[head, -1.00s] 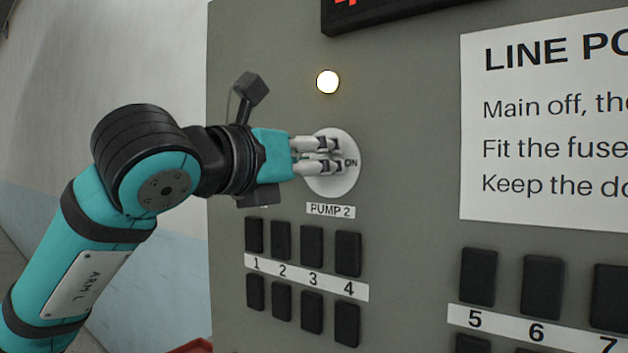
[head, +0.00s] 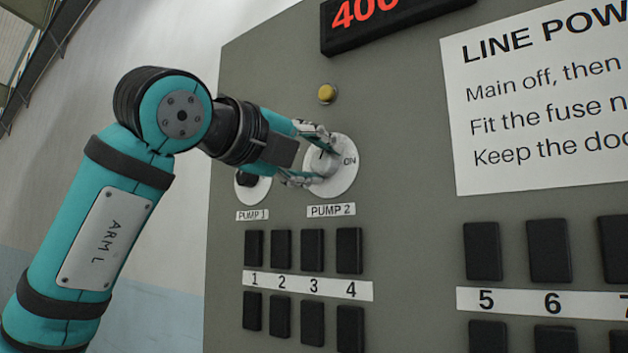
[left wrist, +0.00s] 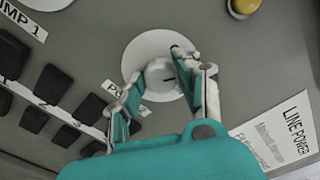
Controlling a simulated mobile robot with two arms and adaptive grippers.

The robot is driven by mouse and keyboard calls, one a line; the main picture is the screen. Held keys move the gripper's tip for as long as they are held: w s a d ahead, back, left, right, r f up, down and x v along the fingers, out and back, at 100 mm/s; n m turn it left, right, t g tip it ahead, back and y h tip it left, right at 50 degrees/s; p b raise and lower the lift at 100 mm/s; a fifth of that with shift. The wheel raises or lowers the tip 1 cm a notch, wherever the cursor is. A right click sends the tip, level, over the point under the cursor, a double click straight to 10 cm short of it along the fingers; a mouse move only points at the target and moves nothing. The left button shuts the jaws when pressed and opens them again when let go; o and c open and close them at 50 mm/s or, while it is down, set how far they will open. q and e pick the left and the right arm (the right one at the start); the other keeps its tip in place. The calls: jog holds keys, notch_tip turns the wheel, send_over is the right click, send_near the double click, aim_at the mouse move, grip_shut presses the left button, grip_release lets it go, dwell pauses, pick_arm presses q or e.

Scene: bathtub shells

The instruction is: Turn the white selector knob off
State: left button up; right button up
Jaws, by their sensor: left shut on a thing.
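The white selector knob (head: 324,163) sits on a round white dial plate (head: 348,176) above the PUMP 2 label (head: 331,210). The plate reads ON at its right. The knob's dark pointer line points roughly up, away from ON. My left gripper (head: 313,160) is shut on the knob, one finger above it and one below. In the left wrist view the two fingers (left wrist: 158,80) also stand on either side of the knob (left wrist: 159,75). The lamp (head: 327,93) above the dial is dull yellow and looks unlit. My right gripper is not in view.
A black knob (head: 247,180) over the PUMP 1 label stands close by at the left, partly behind my gripper. Rows of black switches (head: 312,250) lie below. A red-digit display (head: 385,14) and a LINE POWER notice (head: 540,110) are above and right.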

pick_arm(q)
jog(key=n+b, duration=0.3)
jog(key=n, duration=0.2)
jog(key=shift+n, duration=0.3)
dwell(0.4)
jog(key=o, duration=1.1)
jog(key=shift+a, duration=0.1)
jog(key=shift+o, duration=0.2)
jog(key=v, duration=1.2)
jog(key=shift+f, duration=0.15)
